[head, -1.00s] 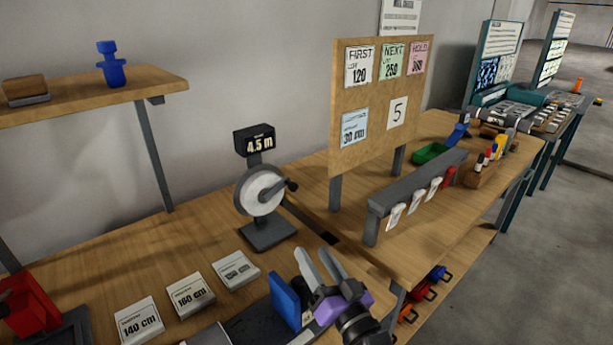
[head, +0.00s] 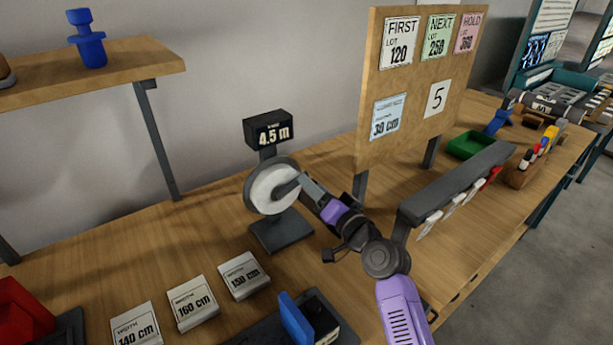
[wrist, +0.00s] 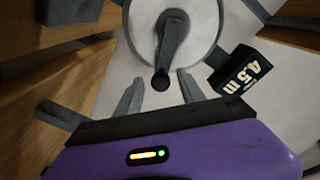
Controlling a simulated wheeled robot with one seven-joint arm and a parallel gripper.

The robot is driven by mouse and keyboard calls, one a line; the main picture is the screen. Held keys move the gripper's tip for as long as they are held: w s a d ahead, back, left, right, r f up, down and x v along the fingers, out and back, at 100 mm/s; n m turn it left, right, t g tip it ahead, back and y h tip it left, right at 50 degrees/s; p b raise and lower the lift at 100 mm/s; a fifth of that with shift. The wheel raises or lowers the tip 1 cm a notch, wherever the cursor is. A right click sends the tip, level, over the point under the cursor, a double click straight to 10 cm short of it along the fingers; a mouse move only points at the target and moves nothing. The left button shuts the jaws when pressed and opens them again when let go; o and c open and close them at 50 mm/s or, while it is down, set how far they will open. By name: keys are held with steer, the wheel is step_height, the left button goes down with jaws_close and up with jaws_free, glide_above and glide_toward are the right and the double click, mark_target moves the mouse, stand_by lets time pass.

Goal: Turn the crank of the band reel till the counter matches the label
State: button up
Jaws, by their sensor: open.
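The band reel (head: 265,190) is a white disc with a grey rim on a dark stand; it also fills the top of the wrist view (wrist: 205,25). Its counter (head: 269,131) reads 4.5 m, and shows upside down in the wrist view (wrist: 243,75). The grey crank (wrist: 172,40) lies across the disc, its handle end (wrist: 160,82) toward me. My gripper (head: 302,182) is open at the reel's right side. In the wrist view its two fingers stand apart on either side of the handle end; I cannot tell whether they touch it.
A board (head: 407,125) behind carries cards: 120, 250, 360, 30 cm and a white card with 5 (head: 437,98). Cards of 140, 160 and 150 cm (head: 244,275) lie in front. A grey rail (head: 457,183) stands right.

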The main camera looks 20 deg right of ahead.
steer(key=shift+x, duration=2.35)
steer(key=shift+a, duration=0.1)
steer(key=c, duration=1)
steer(key=shift+s, duration=0.1)
jaws_close()
